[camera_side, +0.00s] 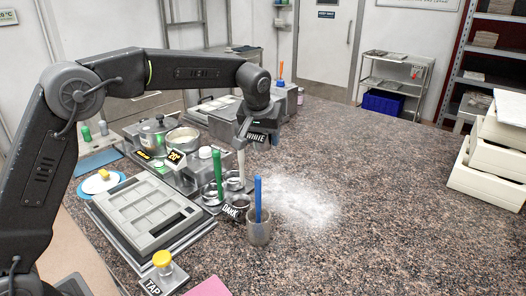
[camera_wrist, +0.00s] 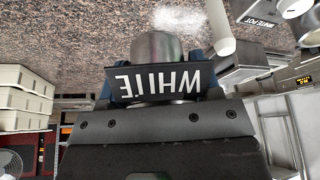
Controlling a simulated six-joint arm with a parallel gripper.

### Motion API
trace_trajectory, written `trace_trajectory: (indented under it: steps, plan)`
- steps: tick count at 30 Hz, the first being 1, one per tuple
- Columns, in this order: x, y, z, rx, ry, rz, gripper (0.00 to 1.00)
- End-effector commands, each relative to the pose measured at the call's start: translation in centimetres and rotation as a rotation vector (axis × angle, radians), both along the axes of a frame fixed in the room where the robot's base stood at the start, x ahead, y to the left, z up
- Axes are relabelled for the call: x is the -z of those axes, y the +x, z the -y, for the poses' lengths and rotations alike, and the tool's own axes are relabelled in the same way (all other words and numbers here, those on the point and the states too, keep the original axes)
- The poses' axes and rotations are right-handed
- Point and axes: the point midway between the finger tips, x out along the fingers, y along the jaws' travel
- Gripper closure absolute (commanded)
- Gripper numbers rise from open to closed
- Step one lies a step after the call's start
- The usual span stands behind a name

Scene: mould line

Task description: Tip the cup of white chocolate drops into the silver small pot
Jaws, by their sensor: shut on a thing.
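My gripper (camera_side: 262,138) is shut on the cup with the WHITE label (camera_side: 258,135), held in the air above the worktop. In the wrist view the metal cup (camera_wrist: 157,47) sits between my gripper's blue fingers, behind its label plate, which reads upside down. The drops inside are hidden. Two small silver pots stand below my gripper and to its left in the side view, one by the green handle (camera_side: 212,197) and one by the white handle (camera_side: 234,184). In the wrist view a WHITE POT label (camera_wrist: 262,21) stands beside a silver pot (camera_wrist: 296,9) at upper right.
A grey mould (camera_side: 148,212) lies on a tray at the left. A cup with a blue handle (camera_side: 258,232) stands near the DARK label (camera_side: 232,211).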

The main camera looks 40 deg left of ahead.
Motion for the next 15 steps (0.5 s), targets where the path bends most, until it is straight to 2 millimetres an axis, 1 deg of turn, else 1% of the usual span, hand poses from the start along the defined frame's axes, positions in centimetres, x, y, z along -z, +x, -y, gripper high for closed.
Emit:
trace_trajectory:
  steps: [1, 6, 15]
  plan:
    - [-0.7, 0.0, 0.0, 0.000, -0.001, 0.004, 0.71]
    - [-2.6, 0.0, 0.0, -0.001, -0.001, 0.004, 0.71]
    - [-5.2, 0.0, 0.0, 0.000, -0.001, 0.003, 0.71]
